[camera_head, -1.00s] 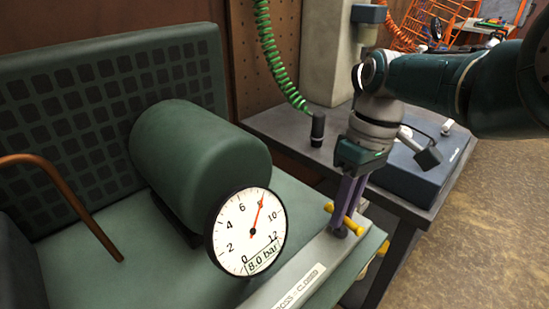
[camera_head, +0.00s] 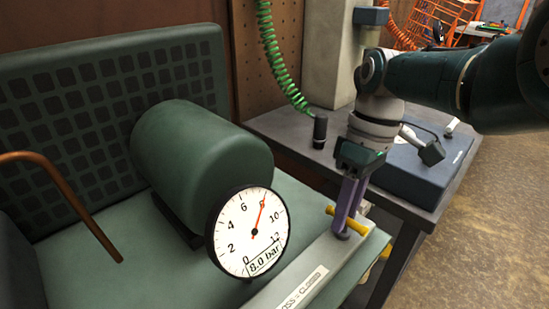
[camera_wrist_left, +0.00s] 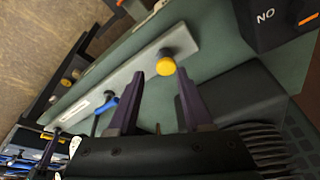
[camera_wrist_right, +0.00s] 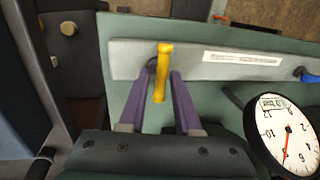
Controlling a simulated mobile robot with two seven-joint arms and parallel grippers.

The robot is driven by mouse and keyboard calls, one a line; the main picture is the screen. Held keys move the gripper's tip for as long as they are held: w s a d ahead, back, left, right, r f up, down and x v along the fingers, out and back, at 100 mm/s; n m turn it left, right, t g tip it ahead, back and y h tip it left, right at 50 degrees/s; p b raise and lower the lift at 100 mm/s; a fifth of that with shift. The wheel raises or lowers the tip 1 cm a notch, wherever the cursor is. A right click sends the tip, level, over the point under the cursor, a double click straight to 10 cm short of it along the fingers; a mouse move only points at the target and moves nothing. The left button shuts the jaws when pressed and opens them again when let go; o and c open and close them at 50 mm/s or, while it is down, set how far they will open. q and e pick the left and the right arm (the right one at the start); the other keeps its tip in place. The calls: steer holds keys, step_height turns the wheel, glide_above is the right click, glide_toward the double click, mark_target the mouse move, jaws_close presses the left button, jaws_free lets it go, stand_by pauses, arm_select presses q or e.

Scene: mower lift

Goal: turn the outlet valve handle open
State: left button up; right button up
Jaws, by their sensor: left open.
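The yellow outlet valve handle (camera_head: 333,212) lies across the grey strip at the front edge of the green machine. It also shows in the right wrist view (camera_wrist_right: 162,62). My right gripper (camera_head: 347,225) reaches down to it, with its purple fingers closed in on either side of the handle. The fingers hide part of the handle's hub. My left gripper (camera_wrist_left: 161,75) is open and empty over the machine's strip; a round yellow knob (camera_wrist_left: 166,66) shows beyond its fingertips. The left gripper is outside the head view.
The round gauge (camera_head: 249,232) reads 8.0 bar. A blue handle (camera_wrist_left: 105,103) is farther along the strip. A copper pipe (camera_head: 65,190) rises at the left. A grey table with a blue box (camera_head: 428,165) stands behind my right arm.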

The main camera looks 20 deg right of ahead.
steer(key=shift+o, duration=1)
steer(key=shift+r, duration=0.1)
step_height(320, 180, up, 10)
steer(key=d+p, duration=0.1)
steer(key=p, duration=0.4)
steer(key=shift+w+d, duration=0.4)
